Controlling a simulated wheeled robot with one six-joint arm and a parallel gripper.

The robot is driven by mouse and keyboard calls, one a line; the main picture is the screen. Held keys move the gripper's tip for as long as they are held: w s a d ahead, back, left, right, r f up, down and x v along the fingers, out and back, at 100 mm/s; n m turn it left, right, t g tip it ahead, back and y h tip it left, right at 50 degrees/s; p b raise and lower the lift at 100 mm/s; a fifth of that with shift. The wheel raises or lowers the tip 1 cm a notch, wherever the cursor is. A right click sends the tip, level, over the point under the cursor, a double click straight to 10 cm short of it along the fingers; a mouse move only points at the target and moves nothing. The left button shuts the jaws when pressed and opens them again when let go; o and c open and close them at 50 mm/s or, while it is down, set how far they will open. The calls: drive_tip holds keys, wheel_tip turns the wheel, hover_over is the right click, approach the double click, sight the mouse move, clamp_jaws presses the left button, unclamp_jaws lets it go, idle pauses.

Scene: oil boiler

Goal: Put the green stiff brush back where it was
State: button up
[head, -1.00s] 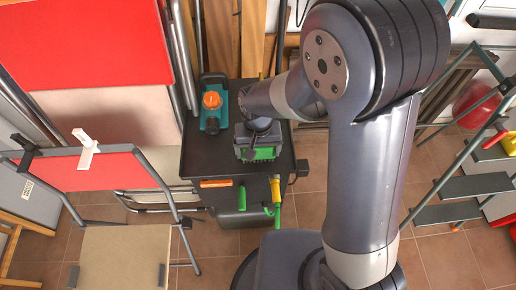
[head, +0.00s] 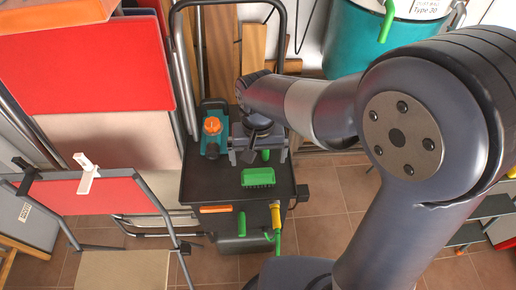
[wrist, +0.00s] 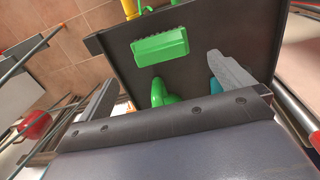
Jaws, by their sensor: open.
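The green stiff brush (head: 258,177) lies on the black cart top (head: 215,180), right of its middle. In the wrist view the brush (wrist: 160,46) is fully visible and lies ahead of the fingers. My gripper (head: 258,156) is over the back part of the cart, behind the brush. In the wrist view its two grey fingers (wrist: 165,88) are wide apart and not touching the brush. Another green item (wrist: 163,93) shows between the fingers, partly hidden by my gripper; I cannot tell what it is.
A teal tool with an orange knob (head: 212,127) stands at the cart's back left. An orange-handled item (head: 215,209), a green handle (head: 241,224) and a yellow-handled tool (head: 275,214) hang at the front edge. A folding chair (head: 90,182) stands left. The cart's front left is clear.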

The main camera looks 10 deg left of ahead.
wheel_tip(320, 180, up, 3)
drive_tip(key=shift+f, duration=0.2)
